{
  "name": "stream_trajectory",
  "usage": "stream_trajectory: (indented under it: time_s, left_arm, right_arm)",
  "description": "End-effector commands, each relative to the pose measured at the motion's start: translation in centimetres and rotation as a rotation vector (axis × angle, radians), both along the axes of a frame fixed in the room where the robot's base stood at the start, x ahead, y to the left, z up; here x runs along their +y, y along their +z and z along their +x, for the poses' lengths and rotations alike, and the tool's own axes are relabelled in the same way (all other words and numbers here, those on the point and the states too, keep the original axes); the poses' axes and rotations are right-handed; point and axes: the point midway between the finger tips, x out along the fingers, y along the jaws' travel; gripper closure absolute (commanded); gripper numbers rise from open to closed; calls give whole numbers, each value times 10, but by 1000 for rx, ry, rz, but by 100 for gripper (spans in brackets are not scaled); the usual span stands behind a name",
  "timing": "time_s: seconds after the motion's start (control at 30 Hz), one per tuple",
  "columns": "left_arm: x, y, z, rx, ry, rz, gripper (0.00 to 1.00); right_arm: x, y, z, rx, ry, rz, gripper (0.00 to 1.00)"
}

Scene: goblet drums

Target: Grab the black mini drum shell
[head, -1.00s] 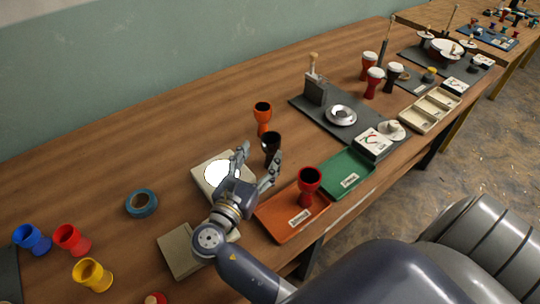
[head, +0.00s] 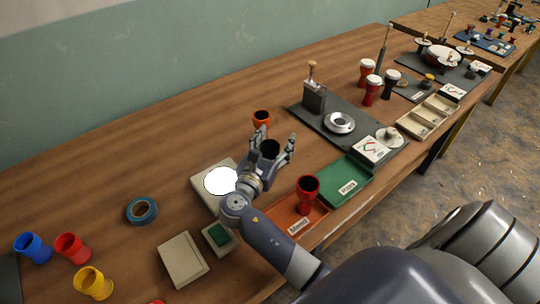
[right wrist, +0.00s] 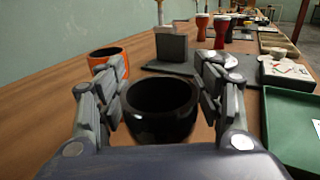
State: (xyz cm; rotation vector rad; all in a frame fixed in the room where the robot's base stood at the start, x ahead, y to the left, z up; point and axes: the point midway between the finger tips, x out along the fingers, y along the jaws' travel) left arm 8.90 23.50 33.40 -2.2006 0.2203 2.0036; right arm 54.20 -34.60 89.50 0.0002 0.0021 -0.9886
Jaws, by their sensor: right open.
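The black mini drum shell (head: 270,149) stands on the wooden table, mostly hidden in the head view by my right gripper (head: 273,145). In the right wrist view the black shell (right wrist: 160,108) shows its open round rim between the two fingers of my right gripper (right wrist: 160,100). The fingers are open, one on each side of the shell. I cannot tell whether they touch it. An orange shell (head: 261,119) stands just behind it, and it shows left of the fingers in the wrist view (right wrist: 108,66). My left gripper is not in view.
A red shell (head: 307,190) stands in the orange tray (head: 275,213), beside a green tray (head: 340,182). A white round disc (head: 220,181) lies on a pale block left of my right gripper. Blue, red and yellow shells (head: 93,283) stand at the left. The back left of the table is clear.

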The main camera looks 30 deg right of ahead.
Motion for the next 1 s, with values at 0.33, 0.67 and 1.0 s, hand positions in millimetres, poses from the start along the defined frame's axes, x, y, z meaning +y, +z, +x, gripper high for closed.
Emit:
stream_trajectory:
  time_s: [0.33, 0.67, 1.0]
  left_arm:
    - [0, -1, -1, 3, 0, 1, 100]
    - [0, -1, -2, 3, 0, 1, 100]
    - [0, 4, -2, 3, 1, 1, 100]
  right_arm:
    - [0, 0, 0, 1, 0, 1, 80]
    - [0, -1, 0, 1, 0, 0, 84]
    - [0, 30, 0, -6, -1, 2, 86]
